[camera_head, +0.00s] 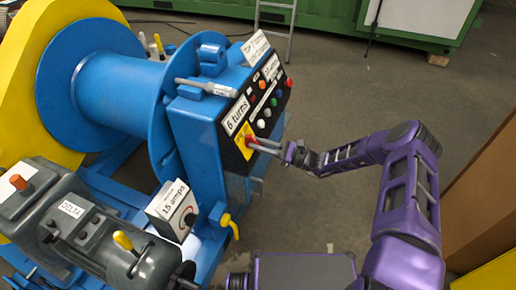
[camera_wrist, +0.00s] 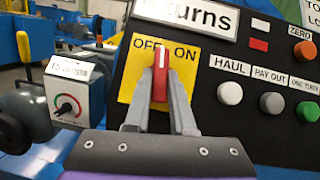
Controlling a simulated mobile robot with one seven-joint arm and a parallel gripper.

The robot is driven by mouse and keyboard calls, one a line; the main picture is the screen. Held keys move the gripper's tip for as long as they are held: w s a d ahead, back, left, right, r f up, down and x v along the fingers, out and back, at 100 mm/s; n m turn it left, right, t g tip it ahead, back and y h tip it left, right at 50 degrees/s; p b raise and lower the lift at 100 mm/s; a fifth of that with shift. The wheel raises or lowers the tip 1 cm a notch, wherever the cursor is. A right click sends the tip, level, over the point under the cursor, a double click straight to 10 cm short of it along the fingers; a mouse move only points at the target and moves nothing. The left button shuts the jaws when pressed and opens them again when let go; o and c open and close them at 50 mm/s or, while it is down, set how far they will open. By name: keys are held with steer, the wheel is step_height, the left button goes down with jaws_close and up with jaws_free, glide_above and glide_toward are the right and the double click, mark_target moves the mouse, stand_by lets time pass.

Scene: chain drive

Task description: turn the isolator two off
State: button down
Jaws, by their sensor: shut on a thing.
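The isolator is a red rotary handle (camera_wrist: 160,82) on a yellow plate (camera_wrist: 130,80) marked OFF at left and ON at right. Its white-marked tip points about straight up, between the two words. My gripper (camera_wrist: 160,92) is shut on the handle, one finger on each side, and hides its lower part. In the head view my gripper (camera_head: 276,148) reaches in from the right to the yellow plate (camera_head: 242,142) at the near end of the black panel. I cannot read a number for this isolator.
Haul (camera_wrist: 230,93), pay out (camera_wrist: 272,103) and one-turn (camera_wrist: 308,112) buttons sit right of the handle. A "6 turns" sign (camera_head: 237,114) is above it. A "15 amps" dial box (camera_head: 173,210) and yellow-handled valve (camera_head: 230,224) stand nearby. Open floor lies to the right.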

steer(key=n+g, duration=0.1)
steer(key=n, duration=0.1)
steer(key=n+g, duration=0.2)
steer(key=n, duration=0.1)
steer(key=shift+w, duration=0.2)
steer(key=shift+w+r+n+g+h, duration=0.1)
steer(key=shift+n+g+h, duration=0.15)
steer(key=shift+n+g, duration=0.85)
steer(key=shift+w+r+n+g+h, duration=0.1)
steer(key=shift+n+g+h, duration=0.3)
steer(key=shift+n, duration=1.2)
steer(key=shift+s+g, duration=0.1)
steer(key=shift+g, duration=0.2)
steer(key=c, duration=0.8)
jaws_free()
steer(key=shift+o, duration=0.2)
steer(key=w+d, duration=0.1)
steer(key=d, duration=1.6)
steer(key=shift+w+d, duration=0.2)
steer(key=shift+d, duration=0.05)
